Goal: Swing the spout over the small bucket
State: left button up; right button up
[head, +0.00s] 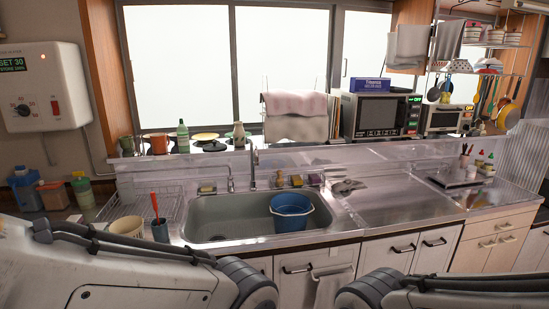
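The faucet spout (253,166) rises at the back rim of the metal sink, near the middle. It looks thin and nearly upright from here, so its exact direction is hard to tell. A blue bucket (290,214) with a handle stands in the right half of the sink (226,218), to the right of and nearer than the spout. My two arms come in low from the left and right. Their visible ends are dark joints below the sink's front edge, and neither gripper shows.
The counter (395,201) to the right is mostly clear. A towel (332,288) hangs on the cabinet front.

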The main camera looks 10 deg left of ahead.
aim_at(255, 161)
jog(key=u, duration=0.5)
jog(key=i, duration=2.1)
jog(key=u, duration=0.55)
